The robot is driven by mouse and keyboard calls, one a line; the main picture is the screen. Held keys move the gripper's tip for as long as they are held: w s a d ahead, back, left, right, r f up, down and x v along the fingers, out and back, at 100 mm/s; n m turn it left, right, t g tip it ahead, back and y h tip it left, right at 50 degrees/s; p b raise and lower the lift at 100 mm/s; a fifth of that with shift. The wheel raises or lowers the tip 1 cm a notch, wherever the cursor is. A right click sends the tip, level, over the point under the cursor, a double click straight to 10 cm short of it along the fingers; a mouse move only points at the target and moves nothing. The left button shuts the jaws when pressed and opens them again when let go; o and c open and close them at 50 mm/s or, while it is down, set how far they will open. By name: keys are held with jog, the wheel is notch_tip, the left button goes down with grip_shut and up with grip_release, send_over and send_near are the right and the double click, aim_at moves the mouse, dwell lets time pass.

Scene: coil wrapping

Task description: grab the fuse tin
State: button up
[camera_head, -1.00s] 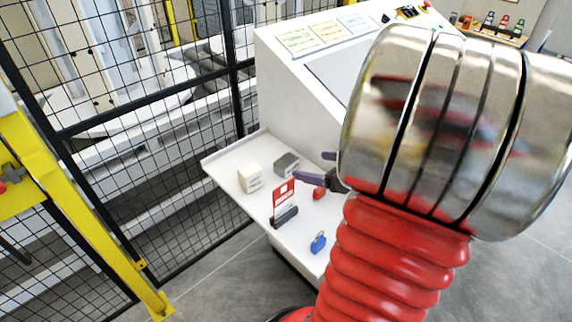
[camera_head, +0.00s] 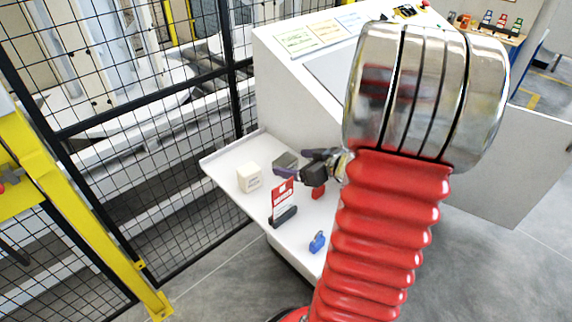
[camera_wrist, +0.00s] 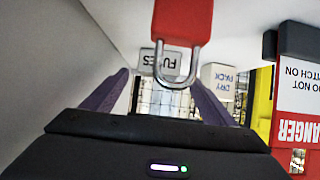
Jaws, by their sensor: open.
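The fuse tin (camera_head: 286,159) is a small grey box near the back of the white shelf. In the wrist view its upside-down FUSES label (camera_wrist: 148,62) shows between my fingers, partly behind the shackle of a red padlock. My gripper (camera_head: 292,163) is open, its dark purple fingers pointing at the tin and partly covering it in the head view. In the wrist view my gripper (camera_wrist: 160,79) has no object clamped in it. I cannot tell whether either finger touches the tin.
The red padlock (camera_head: 318,192) lies close by my gripper. A cream dry-pack cube (camera_head: 249,178) stands left of the tin. A red-and-white danger tag (camera_head: 283,200) stands in front in a dark holder. A blue padlock (camera_head: 317,242) lies near the shelf's front. Black mesh fence (camera_head: 190,150) is behind.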

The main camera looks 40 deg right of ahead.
aim_at(284, 160)
jog(key=shift+x, duration=2.55)
jog(key=shift+r, duration=0.1)
jog(key=shift+c, duration=0.6)
jog(key=c, duration=1.2)
jog(key=shift+o, duration=0.2)
jog(key=shift+w+r, duration=0.1)
jog(key=shift+r, duration=0.05)
